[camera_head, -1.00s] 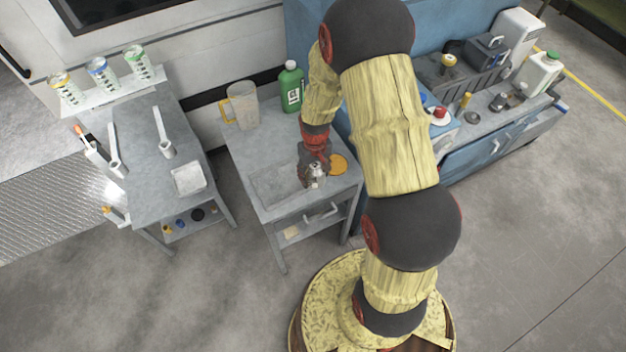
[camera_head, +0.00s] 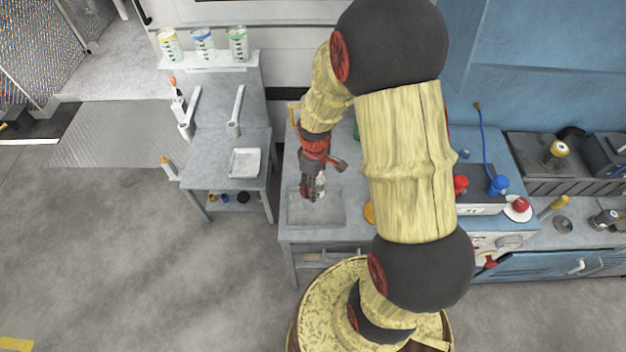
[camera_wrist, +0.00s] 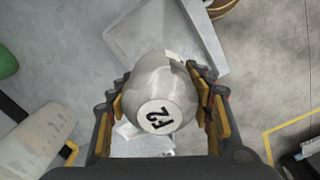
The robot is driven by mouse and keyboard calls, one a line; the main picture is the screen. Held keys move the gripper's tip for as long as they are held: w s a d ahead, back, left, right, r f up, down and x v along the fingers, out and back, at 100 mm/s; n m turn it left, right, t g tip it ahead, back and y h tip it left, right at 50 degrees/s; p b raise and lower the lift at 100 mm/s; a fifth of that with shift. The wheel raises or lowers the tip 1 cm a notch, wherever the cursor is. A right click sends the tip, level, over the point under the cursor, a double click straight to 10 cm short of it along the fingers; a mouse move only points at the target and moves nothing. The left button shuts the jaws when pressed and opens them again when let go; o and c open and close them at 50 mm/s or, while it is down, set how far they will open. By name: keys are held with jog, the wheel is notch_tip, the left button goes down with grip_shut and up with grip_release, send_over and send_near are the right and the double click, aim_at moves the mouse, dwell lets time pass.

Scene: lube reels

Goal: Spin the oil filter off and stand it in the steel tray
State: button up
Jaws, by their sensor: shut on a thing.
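My gripper (camera_head: 313,193) is shut on the oil filter, a silvery canister (camera_wrist: 160,78) with a round white label bearing dark characters on the end facing the wrist camera. The filter (camera_head: 320,186) is small and partly hidden by the fingers in the head view. It shows over a shallow grey rectangular tray (camera_head: 330,212) on the middle bench; any gap beneath it cannot be judged. A smaller pale metal tray (camera_head: 245,162) lies empty on the left bench. I cannot tell which is the steel tray.
Two wrench-like tools (camera_head: 236,112) lie on the left bench, below a shelf with several cans (camera_head: 203,44). A jug (camera_wrist: 40,140) and a green bottle (camera_wrist: 5,50) stand near my gripper. A gap separates the two benches. An orange disc (camera_head: 370,213) lies right of the tray.

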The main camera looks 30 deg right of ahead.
jog(key=shift+s+a+n, duration=0.1)
jog(key=shift+n, duration=0.2)
jog(key=shift+f, duration=0.25)
jog(key=shift+f+b, duration=3.4)
jog(key=shift+f, duration=1.2)
jog(key=shift+f+b, duration=0.3)
jog(key=shift+f, duration=0.25)
jog(key=o, duration=1.4)
jog(key=shift+o, duration=0.5)
notch_tip(320, 180, up, 12)
jog(key=shift+r, duration=0.1)
